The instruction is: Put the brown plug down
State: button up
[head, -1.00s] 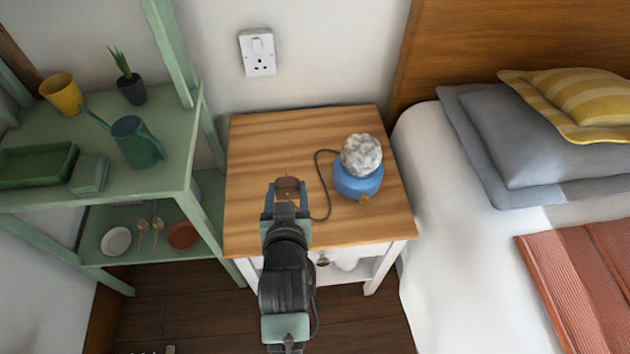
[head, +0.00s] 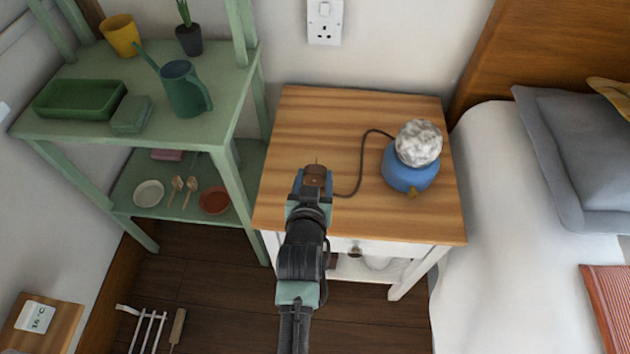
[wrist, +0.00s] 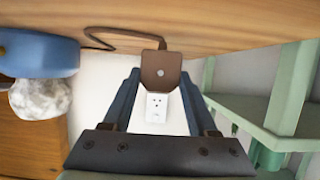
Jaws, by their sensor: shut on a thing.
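The brown plug (head: 316,175) is held between the fingertips of my gripper (head: 314,184), over the left part of the wooden bedside table top (head: 318,113). In the wrist view the plug (wrist: 161,71) sits between the two blue fingers, which are shut on it. A dark cord (head: 361,160) runs from the plug to a blue lamp (head: 408,178) with a crumpled whitish globe. The plug appears close to the table top; I cannot tell whether it touches.
A white wall socket (head: 325,22) is above the table. A green shelf (head: 226,100) with a teal watering can (head: 184,88) stands left. The bed (head: 500,215) is right. The table's back left and front middle are clear.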

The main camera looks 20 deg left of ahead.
jog(key=shift+f, duration=0.4)
jog(key=shift+f+b, duration=0.3)
jog(key=shift+f, duration=0.1)
jog(key=o, duration=1.4)
jog(key=shift+c, duration=0.2)
jog(key=shift+r, duration=0.15)
jog(key=p+v, duration=0.4)
jog(key=v, duration=0.8)
jog(key=shift+r, duration=0.25)
